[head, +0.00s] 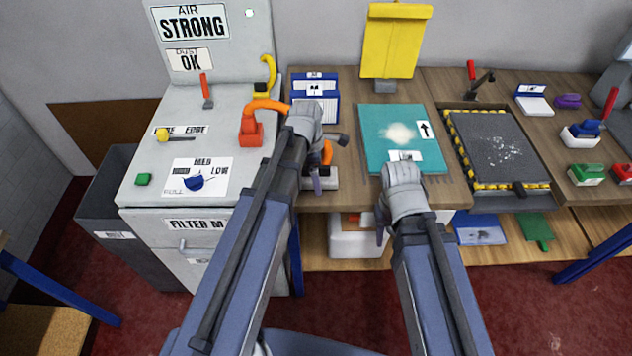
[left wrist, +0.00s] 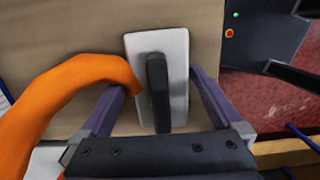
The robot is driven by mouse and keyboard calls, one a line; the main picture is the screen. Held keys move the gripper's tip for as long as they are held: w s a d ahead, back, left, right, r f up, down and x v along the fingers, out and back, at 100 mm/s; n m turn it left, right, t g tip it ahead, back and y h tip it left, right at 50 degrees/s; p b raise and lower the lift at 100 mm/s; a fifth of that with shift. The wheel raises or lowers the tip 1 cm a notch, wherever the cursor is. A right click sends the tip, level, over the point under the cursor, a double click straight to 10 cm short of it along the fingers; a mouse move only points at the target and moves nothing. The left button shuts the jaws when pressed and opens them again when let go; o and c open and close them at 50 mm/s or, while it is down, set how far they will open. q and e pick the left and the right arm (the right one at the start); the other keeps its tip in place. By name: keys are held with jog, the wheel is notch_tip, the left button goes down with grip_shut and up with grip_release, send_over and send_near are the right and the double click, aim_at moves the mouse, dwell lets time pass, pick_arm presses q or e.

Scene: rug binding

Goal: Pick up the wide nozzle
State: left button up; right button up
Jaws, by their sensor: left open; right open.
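What appears to be the wide nozzle (left wrist: 158,90) is a black bar on a flat light grey plate (left wrist: 177,48). In the left wrist view it lies between the two purple fingers of my open left gripper (left wrist: 158,88), with a gap on both sides. In the head view the left gripper (head: 317,182) is over the front edge of the bench, and its wrist and arm hide much of this spot; only part of the grey plate (head: 328,184) shows. My right gripper (head: 382,222) is open and empty in front of the teal board (head: 385,133).
An orange hose (left wrist: 62,95) curves close to the left finger, ending near the black bar. In the head view it rises from an orange base (head: 251,132) on the grey cabinet (head: 150,192). A dark tray (head: 500,148) with yellow edging lies further right.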

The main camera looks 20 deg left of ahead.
pick_arm(q)
jog(key=shift+r, duration=0.1)
jog(key=shift+c, duration=0.2)
jog(key=c, duration=1.5)
notch_tip(320, 180, up, 10)
jog(key=p, duration=1)
jog(key=o, duration=1.2)
jog(key=c, duration=0.8)
